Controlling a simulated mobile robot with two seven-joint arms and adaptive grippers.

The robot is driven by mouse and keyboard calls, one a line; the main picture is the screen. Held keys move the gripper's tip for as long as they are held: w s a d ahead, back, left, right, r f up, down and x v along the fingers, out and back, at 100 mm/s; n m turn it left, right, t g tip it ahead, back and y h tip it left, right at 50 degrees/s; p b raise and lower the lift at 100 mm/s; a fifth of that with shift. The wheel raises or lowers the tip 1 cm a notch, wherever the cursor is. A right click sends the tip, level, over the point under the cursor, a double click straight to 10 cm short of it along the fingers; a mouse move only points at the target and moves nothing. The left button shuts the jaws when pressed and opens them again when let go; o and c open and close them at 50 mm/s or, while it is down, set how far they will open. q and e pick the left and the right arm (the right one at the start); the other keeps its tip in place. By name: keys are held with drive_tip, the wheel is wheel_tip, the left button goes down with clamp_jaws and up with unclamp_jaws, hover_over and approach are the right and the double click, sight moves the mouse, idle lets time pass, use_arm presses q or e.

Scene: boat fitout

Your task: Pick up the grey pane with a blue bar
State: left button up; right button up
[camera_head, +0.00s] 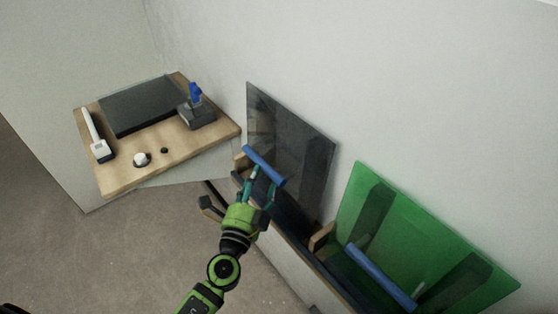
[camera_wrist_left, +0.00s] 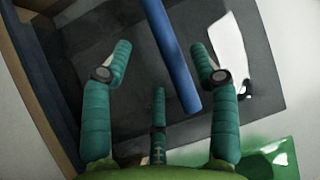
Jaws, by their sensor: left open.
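The grey pane (camera_head: 295,140) is a dark, see-through sheet leaning against the wall in a wooden rack. A blue bar (camera_head: 263,165) runs across its front. My left gripper (camera_head: 264,180) is at the bar, its teal fingers open. In the left wrist view the blue bar (camera_wrist_left: 172,55) passes between the spread fingers (camera_wrist_left: 160,60), closer to the right-hand one, with the grey pane (camera_wrist_left: 100,30) behind. I cannot tell whether any finger touches the bar. My right gripper is not in view.
A green pane (camera_head: 400,215) with its own blue bar (camera_head: 380,277) stands to the right in the rack (camera_head: 322,237). A wooden table (camera_head: 190,150) at the left bears a dark flat panel (camera_head: 143,105), a white-handled tool (camera_head: 95,133) and small items. Open floor (camera_head: 120,255) lies at the left.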

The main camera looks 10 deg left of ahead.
sight(261, 163)
use_arm(q)
drive_tip(key=w+p, duration=0.1)
drive_tip(key=w, duration=0.1)
drive_tip(key=w+r, duration=0.1)
drive_tip(key=w, duration=0.1)
drive_tip(key=shift+w+a+p, duration=0.2)
drive_tip(key=shift+w+p, duration=0.05)
drive_tip(key=shift+p, duration=0.15)
drive_tip(key=shift+w, duration=0.3)
drive_tip(key=shift+c, duration=0.8)
clamp_jaws()
drive_tip(key=shift+w+r, duration=0.1)
drive_tip(key=shift+r, duration=0.15)
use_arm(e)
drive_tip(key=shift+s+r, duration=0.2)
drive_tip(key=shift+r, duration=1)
